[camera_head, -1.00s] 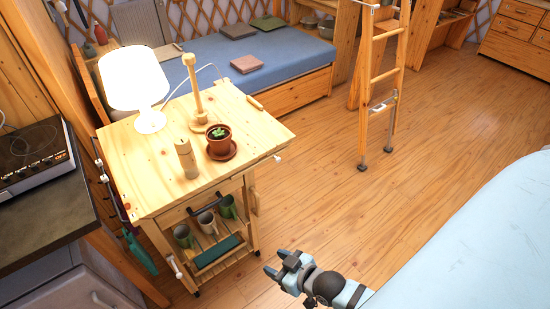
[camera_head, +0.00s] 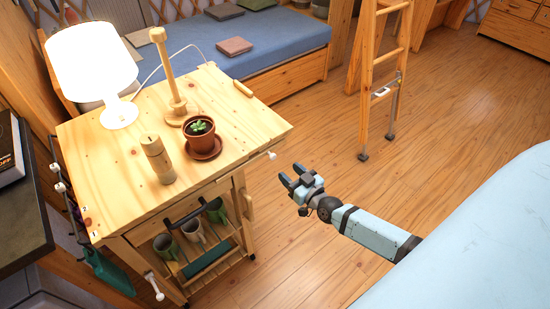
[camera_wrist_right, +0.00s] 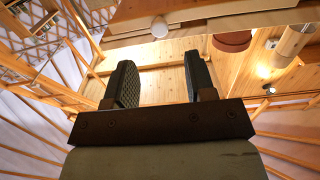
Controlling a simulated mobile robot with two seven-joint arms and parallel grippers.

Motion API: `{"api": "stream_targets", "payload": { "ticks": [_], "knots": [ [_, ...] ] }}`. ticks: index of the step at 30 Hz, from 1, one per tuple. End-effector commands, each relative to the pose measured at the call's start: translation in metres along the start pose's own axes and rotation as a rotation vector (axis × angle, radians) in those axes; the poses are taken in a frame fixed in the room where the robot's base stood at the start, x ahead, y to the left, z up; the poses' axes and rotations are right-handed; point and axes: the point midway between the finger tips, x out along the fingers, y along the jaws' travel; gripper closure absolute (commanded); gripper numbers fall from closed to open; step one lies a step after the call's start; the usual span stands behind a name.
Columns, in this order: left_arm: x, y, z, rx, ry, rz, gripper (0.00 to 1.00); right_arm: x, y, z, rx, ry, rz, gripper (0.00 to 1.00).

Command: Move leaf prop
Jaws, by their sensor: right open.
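A small green leafy plant (camera_head: 200,127) stands in a brown pot (camera_head: 202,140) on a saucer (camera_head: 204,153) on the wooden cart top (camera_head: 105,158). I cannot single out a separate leaf prop. My right gripper (camera_head: 292,177) is open and empty, to the right of the cart and apart from it. In the right wrist view, its two dark fingers (camera_wrist_right: 162,85) stand apart with nothing between them. The cart's edge and a pale knob (camera_wrist_right: 159,27) show beyond them. My left gripper is not in view.
A lit lamp (camera_head: 93,70), a wooden stand (camera_head: 167,75) and a wooden cylinder (camera_head: 157,160) share the cart top. Mugs (camera_head: 192,230) sit on the shelf below. A ladder (camera_head: 382,85) stands behind. A light-blue surface (camera_head: 480,235) fills the lower right. Floor between is clear.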

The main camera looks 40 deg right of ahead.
Motion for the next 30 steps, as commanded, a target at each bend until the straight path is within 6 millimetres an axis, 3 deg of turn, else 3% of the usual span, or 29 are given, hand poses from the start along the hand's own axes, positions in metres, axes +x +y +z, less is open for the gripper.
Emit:
{"api": "stream_targets", "payload": {
  "ticks": [6, 12, 24, 26, 30],
  "knots": [
    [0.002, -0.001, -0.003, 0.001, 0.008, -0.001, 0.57, 0.047, 0.0, 0.0, 0.0, 0.0, 0.0, 0.5],
    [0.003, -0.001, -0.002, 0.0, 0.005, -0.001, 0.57, 0.072, 0.0, 0.0, -0.001, 0.0, -0.001, 0.5],
    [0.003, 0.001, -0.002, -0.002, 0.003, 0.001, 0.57, 0.08, -0.001, 0.001, 0.0, -0.001, -0.001, 0.5],
    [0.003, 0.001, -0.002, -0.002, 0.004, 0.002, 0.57, 0.08, -0.001, 0.001, 0.0, -0.001, -0.001, 0.59],
    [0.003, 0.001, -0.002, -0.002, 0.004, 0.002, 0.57, 0.08, 0.0, 0.001, 0.0, -0.001, -0.001, 0.91]
  ]
}}
